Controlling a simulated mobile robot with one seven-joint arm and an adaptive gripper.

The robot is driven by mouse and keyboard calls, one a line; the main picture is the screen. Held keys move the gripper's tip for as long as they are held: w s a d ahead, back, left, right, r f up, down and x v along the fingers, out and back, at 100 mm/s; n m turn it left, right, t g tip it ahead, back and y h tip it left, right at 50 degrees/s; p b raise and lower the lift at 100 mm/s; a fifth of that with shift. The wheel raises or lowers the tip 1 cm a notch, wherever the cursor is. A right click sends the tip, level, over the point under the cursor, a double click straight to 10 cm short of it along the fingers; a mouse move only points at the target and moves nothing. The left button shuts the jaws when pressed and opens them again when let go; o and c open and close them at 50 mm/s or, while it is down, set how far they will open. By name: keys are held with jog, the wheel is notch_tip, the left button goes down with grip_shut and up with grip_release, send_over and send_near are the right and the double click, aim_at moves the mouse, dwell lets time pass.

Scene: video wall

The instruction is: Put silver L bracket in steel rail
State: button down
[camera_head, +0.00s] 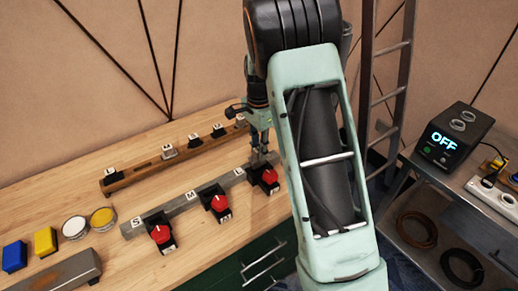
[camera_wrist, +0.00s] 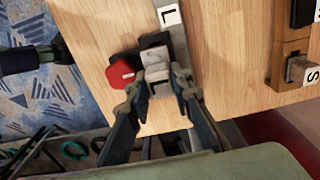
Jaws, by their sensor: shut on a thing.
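My gripper (camera_head: 260,148) is shut on the silver L bracket (camera_wrist: 157,74) at the far right end of the steel rail (camera_head: 172,207). In the wrist view my gripper (camera_wrist: 158,84) has a finger on each side of the bracket. The bracket lies in line with the steel rail (camera_wrist: 181,42), just past the L label; whether it is fully seated in the rail cannot be told. In the head view my gripper and arm mostly hide it.
Red knobs (camera_head: 219,203) stand along the rail's front side; one red knob (camera_wrist: 121,73) is close beside my left finger. A wooden rail (camera_head: 135,181) with several labelled pieces lies behind. Blue (camera_head: 14,257) and yellow (camera_head: 45,241) blocks sit at left.

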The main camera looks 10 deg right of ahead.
jog(key=shift+f, duration=0.1)
jog(key=shift+f+b, duration=0.5)
jog(key=shift+f, duration=0.1)
jog(key=shift+f, duration=0.35)
dwell(0.4)
jog(key=shift+f+b, duration=0.35)
jog(key=shift+b, duration=0.05)
jog(key=shift+f, duration=0.2)
jog(key=shift+f+b, duration=0.4)
jog(key=shift+f, duration=0.1)
jog(key=shift+f, duration=0.15)
dwell(0.3)
jog(key=c, duration=1.7)
grip_release()
